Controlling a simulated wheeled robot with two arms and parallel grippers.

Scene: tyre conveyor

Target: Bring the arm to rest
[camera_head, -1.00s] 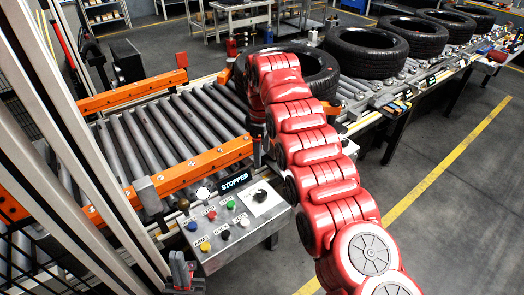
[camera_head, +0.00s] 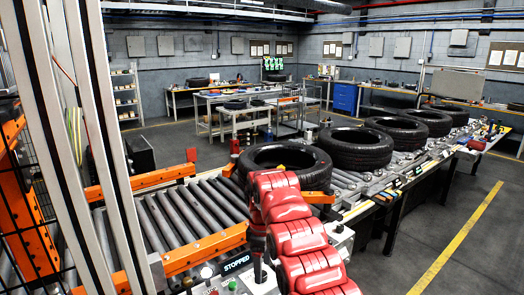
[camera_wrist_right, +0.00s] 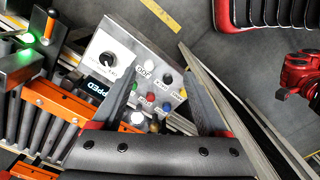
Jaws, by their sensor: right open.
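My right arm comes up from the bottom right of the head view, and its red links hide part of the control panel (camera_head: 262,277). My right gripper shows in the wrist view (camera_wrist_right: 160,88) with its two dark fingers apart and nothing held between them. The panel shows beyond the fingers in that view (camera_wrist_right: 130,68), with a black knob and several coloured buttons. Its display (camera_head: 237,264) reads STOPPED. My left gripper is not in the head view.
A tyre (camera_head: 259,157) lies on the roller conveyor (camera_head: 160,222) just beyond my arm, with several more in line to the right. Orange rails (camera_head: 205,250) edge the rollers. A clear floor (camera_head: 478,215) with a yellow line lies at right.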

